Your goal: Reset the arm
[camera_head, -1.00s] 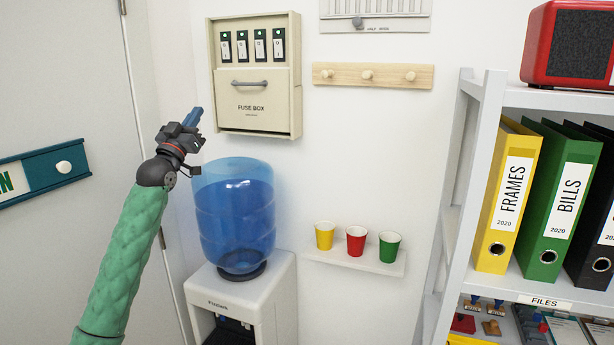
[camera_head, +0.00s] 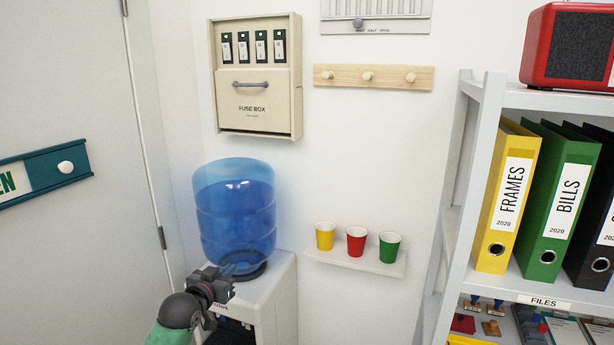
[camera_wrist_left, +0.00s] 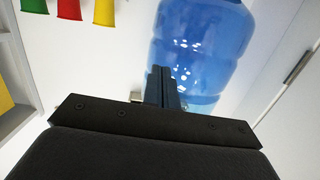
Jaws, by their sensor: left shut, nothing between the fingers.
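My left gripper (camera_head: 228,272) is low in the head view, in front of the base of the blue water bottle (camera_head: 236,215) on the white water dispenser (camera_head: 275,290). It is shut and empty. In the left wrist view its fingers (camera_wrist_left: 165,80) lie together, with the blue bottle (camera_wrist_left: 205,35) behind them. Whether the fingertips touch the bottle or the dispenser I cannot tell. The dispenser's front is partly hidden by my left arm. My right gripper is not in view.
A fuse box (camera_head: 257,80) and a peg rail (camera_head: 372,76) hang on the wall. Yellow, red and green cups stand on a small wall shelf (camera_head: 335,258). A grey shelving unit (camera_head: 480,150) with binders stands at the right. A door (camera_head: 75,90) is at the left.

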